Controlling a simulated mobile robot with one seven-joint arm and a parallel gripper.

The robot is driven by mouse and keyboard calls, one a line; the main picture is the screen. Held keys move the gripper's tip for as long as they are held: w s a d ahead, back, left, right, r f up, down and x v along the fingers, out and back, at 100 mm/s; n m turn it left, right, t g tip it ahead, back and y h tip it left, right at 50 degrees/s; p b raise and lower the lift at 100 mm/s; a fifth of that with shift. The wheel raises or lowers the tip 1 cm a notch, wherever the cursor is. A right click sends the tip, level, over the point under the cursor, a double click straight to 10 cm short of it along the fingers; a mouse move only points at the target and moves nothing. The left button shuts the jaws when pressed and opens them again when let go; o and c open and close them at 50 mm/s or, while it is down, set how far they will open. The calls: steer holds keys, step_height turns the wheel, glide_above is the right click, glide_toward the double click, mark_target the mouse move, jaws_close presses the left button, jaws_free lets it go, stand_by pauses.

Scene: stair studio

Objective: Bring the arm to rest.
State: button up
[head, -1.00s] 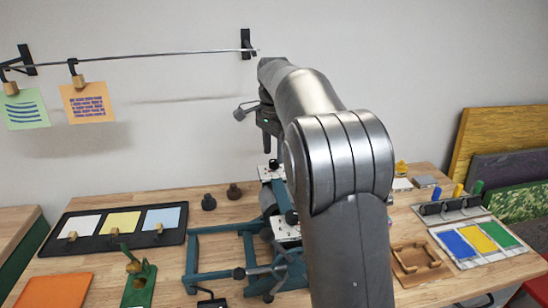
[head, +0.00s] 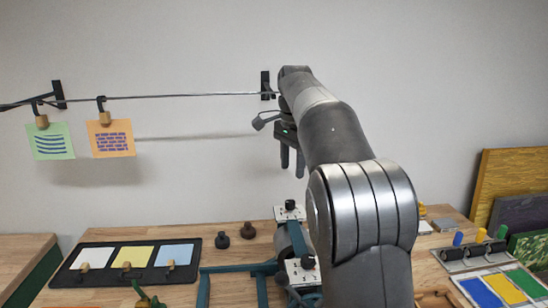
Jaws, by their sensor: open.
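My gripper (head: 292,163) hangs in the air in the head view, above the back of the table, with its two fingers pointing down. The fingers are apart and nothing shows between them. My arm (head: 350,170) reaches up from the bottom right and hides part of the table and the wall behind it. Below the gripper stands a teal press-like device (head: 285,245) with a grey roller and white end plates; the gripper is well clear of it.
A wire (head: 190,96) runs along the wall, holding a green card (head: 49,142) and an orange card (head: 111,139) by clips. A black tray (head: 100,277) with three coloured cards lies at left. Two dark knobs (head: 222,240) stand near the device. Coloured panels (head: 512,180) lean at right.

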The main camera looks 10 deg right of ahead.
steer(key=s+d+n+t, duration=0.25)
steer(key=s+n, duration=0.35)
steer(key=s, duration=1.2)
steer(key=s+f+n+t, duration=0.3)
steer(key=s+f+n, duration=0.3)
steer(key=s+f, duration=0.7)
steer(key=s, duration=0.3)
steer(key=shift+s+a+n, duration=0.35)
steer(key=shift+s+n, duration=0.05)
stand_by(0.5)
